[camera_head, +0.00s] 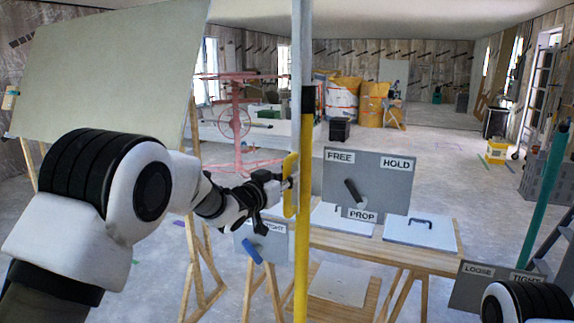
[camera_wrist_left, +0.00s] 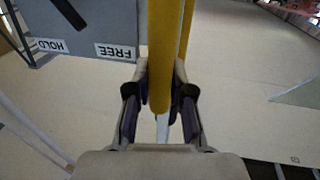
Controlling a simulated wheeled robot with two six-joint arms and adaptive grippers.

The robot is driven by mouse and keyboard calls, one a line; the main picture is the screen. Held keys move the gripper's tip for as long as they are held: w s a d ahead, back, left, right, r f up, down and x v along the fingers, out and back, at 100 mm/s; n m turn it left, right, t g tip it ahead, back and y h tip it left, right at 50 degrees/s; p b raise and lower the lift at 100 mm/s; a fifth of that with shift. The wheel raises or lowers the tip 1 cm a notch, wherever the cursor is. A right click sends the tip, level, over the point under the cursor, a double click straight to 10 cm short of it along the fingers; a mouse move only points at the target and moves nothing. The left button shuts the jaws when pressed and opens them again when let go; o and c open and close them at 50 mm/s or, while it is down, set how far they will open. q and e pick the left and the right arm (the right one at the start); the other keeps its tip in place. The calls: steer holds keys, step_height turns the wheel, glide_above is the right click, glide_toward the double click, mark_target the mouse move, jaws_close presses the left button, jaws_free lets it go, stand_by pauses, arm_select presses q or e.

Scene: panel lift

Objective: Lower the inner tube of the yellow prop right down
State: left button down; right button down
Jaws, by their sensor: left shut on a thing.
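The yellow prop (camera_head: 303,235) stands upright in the middle of the head view, with a black collar (camera_head: 308,100) at its top. The pale inner tube (camera_head: 302,45) rises from there past the top edge. My left gripper (camera_head: 288,184) is shut on a short yellow handle (camera_head: 290,200) just left of the prop. In the left wrist view the yellow handle (camera_wrist_left: 160,60) runs between the fingers of the gripper (camera_wrist_left: 160,105), with the prop (camera_wrist_left: 187,25) behind it. My right gripper is out of view.
A grey PROP board (camera_head: 385,190) with FREE and HOLD labels has a black lever (camera_head: 354,192) leaning towards FREE. It stands on a wooden bench (camera_head: 440,262). A large pale panel (camera_head: 110,70) is at upper left. A LOOSE/TIGHT board (camera_head: 480,290) and teal pole (camera_head: 545,200) are at right.

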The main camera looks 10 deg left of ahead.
arm_select(q)
step_height(320, 180, down, 60)
steer(key=b, duration=3)
steer(key=shift+f, duration=0.2)
steer(key=shift+s, duration=0.1)
steer(key=c, duration=1.3)
jaws_free()
steer(key=shift+o, duration=1.4)
steer(key=shift+f, duration=0.1)
steer(key=v, duration=1.1)
steer(key=shift+s+a, duration=0.2)
steer(key=shift+s, duration=0.1)
